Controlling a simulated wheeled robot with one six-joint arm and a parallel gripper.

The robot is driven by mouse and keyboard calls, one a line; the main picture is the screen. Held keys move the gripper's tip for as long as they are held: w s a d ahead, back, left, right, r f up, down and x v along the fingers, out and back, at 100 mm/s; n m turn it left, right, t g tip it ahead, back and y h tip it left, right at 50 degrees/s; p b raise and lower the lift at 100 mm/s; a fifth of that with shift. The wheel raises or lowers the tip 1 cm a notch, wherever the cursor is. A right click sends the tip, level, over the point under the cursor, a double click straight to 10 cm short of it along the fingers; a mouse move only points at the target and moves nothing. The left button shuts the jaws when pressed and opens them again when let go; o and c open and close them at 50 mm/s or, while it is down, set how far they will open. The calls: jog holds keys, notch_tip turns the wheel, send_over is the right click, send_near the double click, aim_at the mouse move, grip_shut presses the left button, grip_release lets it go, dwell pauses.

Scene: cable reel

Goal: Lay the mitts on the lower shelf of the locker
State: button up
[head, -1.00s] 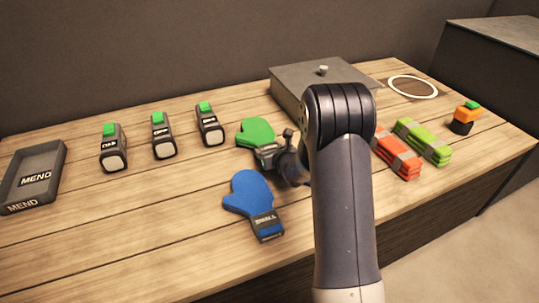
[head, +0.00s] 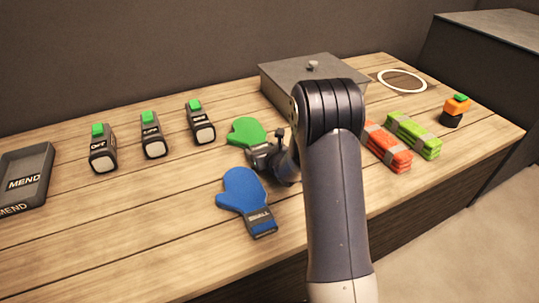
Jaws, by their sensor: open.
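A blue mitt (head: 243,190) with a dark labelled cuff lies flat on the bench. A green mitt (head: 246,131) lies just behind it, its cuff end partly hidden by my gripper. My gripper (head: 265,155) is at the cuff of the green mitt, with its jaws open; I cannot tell whether it touches the mitt. My arm hides part of the bench to the right. No shelf of a locker can be made out; a dark grey cabinet-like block (head: 490,60) stands at the far right.
A lidded grey box (head: 290,83) stands behind my arm. Orange (head: 387,150) and lime (head: 414,136) bundles, a white ring (head: 402,80) and an orange-black item (head: 455,111) lie right. Dark green-topped devices (head: 153,138) and a MEND tray (head: 27,172) stand left. The front-left bench is clear.

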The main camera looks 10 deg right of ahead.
jog(key=p+v, duration=0.1)
jog(key=v, duration=0.9)
jog(key=shift+s+r, duration=0.15)
jog(key=shift+s, duration=0.1)
jog(key=shift+o, duration=0.5)
jog(key=shift+s+d+r, duration=0.1)
jog(key=shift+s, duration=0.15)
jog(key=shift+o, duration=0.7)
jog(key=shift+r+p, duration=0.2)
jog(key=shift+p, duration=0.45)
jog(key=shift+o, duration=0.6)
jog(key=shift+w+r+p, duration=0.1)
jog(key=shift+r+p, duration=0.15)
jog(key=shift+p, duration=0.55)
jog(key=p, duration=0.3)
jog(key=shift+w+a+r, duration=0.25)
jog(key=shift+w, duration=0.1)
jog(key=shift+w+a+f+p, duration=0.1)
jog(key=shift+w+f+p, duration=0.1)
jog(key=shift+p, duration=0.45)
jog(key=x, duration=0.4)
jog(key=shift+w+f+b, duration=0.15)
jog(key=shift+f+b, duration=0.05)
jog(key=shift+b, duration=0.1)
jog(key=shift+x, duration=3.3)
